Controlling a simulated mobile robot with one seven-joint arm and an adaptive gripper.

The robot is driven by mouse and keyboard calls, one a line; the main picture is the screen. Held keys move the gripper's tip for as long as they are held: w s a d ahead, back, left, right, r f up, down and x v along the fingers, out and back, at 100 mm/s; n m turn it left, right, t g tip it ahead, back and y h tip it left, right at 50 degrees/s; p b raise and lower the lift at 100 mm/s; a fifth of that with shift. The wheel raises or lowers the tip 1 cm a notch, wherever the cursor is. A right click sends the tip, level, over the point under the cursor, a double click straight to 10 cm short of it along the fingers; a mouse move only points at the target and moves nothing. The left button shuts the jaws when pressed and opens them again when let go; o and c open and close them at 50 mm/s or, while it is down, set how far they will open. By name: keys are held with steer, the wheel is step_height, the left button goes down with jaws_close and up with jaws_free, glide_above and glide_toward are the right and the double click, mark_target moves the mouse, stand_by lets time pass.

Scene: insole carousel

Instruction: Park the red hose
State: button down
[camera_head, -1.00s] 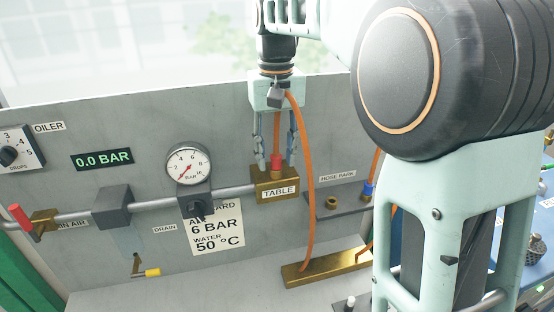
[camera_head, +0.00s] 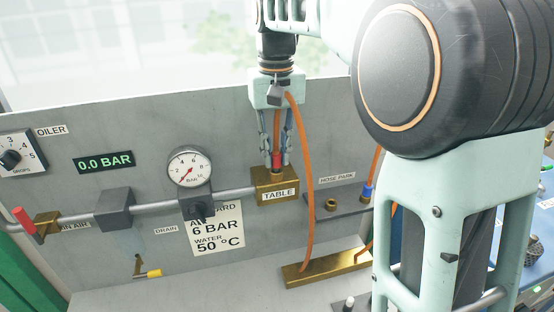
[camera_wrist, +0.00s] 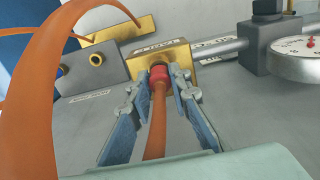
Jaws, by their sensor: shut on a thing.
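The red hose is an orange hose (camera_head: 307,185) with a red collar (camera_head: 277,159) at its end. Its end stands upright in the brass block labelled TABLE (camera_head: 263,182). My gripper (camera_head: 277,165) reaches down from above and is shut on the red collar, which also shows between the fingers in the wrist view (camera_wrist: 157,74). The hose loops from the gripper down to a brass manifold (camera_head: 325,266). The dark hose park bracket (camera_head: 345,209) is to the right of the block, with an open brass socket (camera_head: 331,204).
A blue-collared hose (camera_head: 368,189) stands at the right end of the hose park. A grey pipe with a gauge (camera_head: 189,167) and a red-handled valve (camera_head: 25,220) runs left of the block. The display (camera_head: 104,160) reads 0.0 BAR. My arm covers the right side.

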mark_target(276, 144)
steer(key=shift+r+p, duration=2.3)
steer(key=shift+r, duration=0.1)
steer(key=shift+r, duration=0.1)
step_height(276, 144, up, 3)
steer(key=shift+f+p, duration=0.2)
steer(key=shift+p, duration=1)
steer(key=shift+r, duration=2.1)
steer(key=shift+f, duration=0.1)
